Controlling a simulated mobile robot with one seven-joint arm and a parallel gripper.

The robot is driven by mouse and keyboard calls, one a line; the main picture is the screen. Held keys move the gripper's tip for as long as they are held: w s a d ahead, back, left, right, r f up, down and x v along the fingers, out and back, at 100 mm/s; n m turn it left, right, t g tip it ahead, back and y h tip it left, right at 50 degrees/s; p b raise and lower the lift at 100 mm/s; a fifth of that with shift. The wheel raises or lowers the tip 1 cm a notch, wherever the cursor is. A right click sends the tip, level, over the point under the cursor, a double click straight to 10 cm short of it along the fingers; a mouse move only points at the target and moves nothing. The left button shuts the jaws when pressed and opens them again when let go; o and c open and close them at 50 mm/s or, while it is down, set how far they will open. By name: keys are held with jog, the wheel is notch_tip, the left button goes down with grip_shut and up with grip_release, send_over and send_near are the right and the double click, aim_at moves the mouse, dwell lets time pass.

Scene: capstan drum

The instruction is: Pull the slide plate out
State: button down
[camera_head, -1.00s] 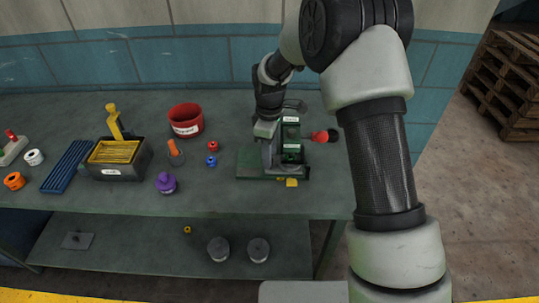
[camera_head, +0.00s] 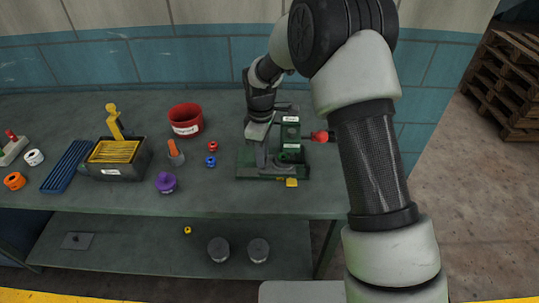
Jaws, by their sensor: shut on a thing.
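A small green machine (camera_head: 290,137) with a white label stands on a dark green base (camera_head: 247,168) on the right part of the bench. My gripper (camera_head: 262,158) points down just left of the machine's upright, above the base. It is shut on what looks like the slide plate. The plate is too small and too hidden by the gripper to make out its outline. A red knob (camera_head: 319,137) sticks out on the machine's right side. A yellow tab (camera_head: 291,182) shows at the base's front edge.
A red bowl (camera_head: 186,128), a dark box with yellow strips (camera_head: 113,172), a purple knobbed piece (camera_head: 165,182) and small red and blue rings stand to the left on the bench (camera_head: 220,198). Two grey cylinders are on the lower shelf (camera_head: 130,258).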

jog(key=a, duration=0.7)
jog(key=shift+a+r, duration=0.1)
jog(key=shift+a, duration=0.15)
jog(key=c, duration=1.6)
grip_release()
jog(key=shift+r, duration=0.2)
notch_tip(320, 180, up, 17)
